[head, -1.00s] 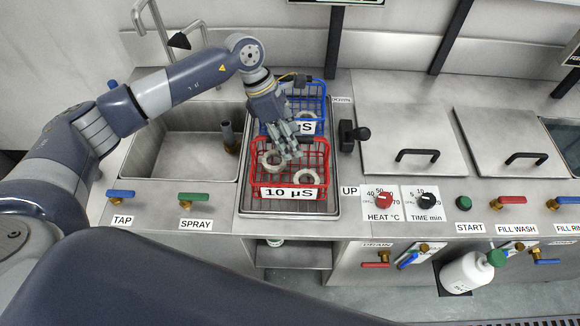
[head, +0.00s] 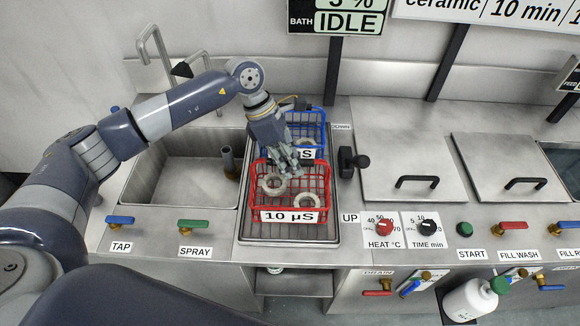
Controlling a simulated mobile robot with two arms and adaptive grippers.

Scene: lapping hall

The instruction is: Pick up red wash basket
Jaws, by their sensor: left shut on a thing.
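The red wash basket (head: 257,211) stands on a metal tray (head: 244,232) in the middle of the counter. It carries a "10 µS" label on its front and holds pale rings (head: 306,201). My left gripper (head: 290,168) reaches down to the basket's back side and is shut on it, though the fingers hide the exact contact. A blue wash basket (head: 318,128) stands just behind, with its label partly covered by my gripper. My right gripper is not in view.
A sink (head: 185,180) lies left of the tray, with tap (head: 120,220) and spray (head: 193,223) levers in front. A black lever (head: 352,162) stands right of the tray. Lidded tanks (head: 412,160) and knobs (head: 384,228) are further right.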

